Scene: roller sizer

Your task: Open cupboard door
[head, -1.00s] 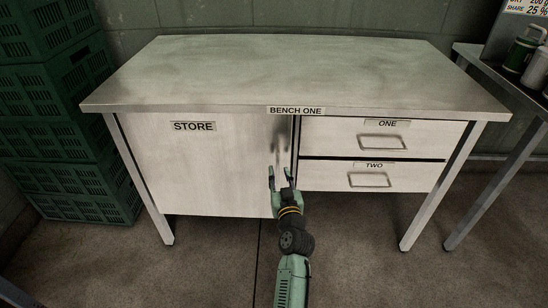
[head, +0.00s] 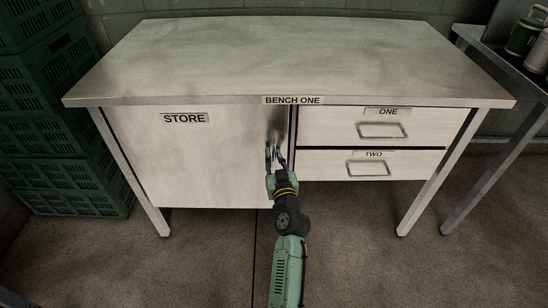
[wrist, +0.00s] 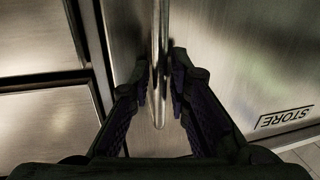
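The cupboard door (head: 190,160) is a pale metal panel labelled STORE at the left of the bench, and it is closed. In the wrist view the door (wrist: 235,70) fills the right side. Its vertical bar handle (wrist: 160,60) runs between my gripper's fingers, near the door's right edge in the head view. My gripper (head: 275,150) is at the handle. In the wrist view the gripper (wrist: 159,85) is open, with a finger on each side of the bar and a gap visible. Whether a finger touches the bar is hard to tell.
Drawers ONE (head: 381,128) and TWO (head: 370,166) are shut, right of the door. The bench top (head: 290,60) is bare. Green crates (head: 70,140) stand at the left, and a side table (head: 520,75) with containers at the right. The floor in front is clear.

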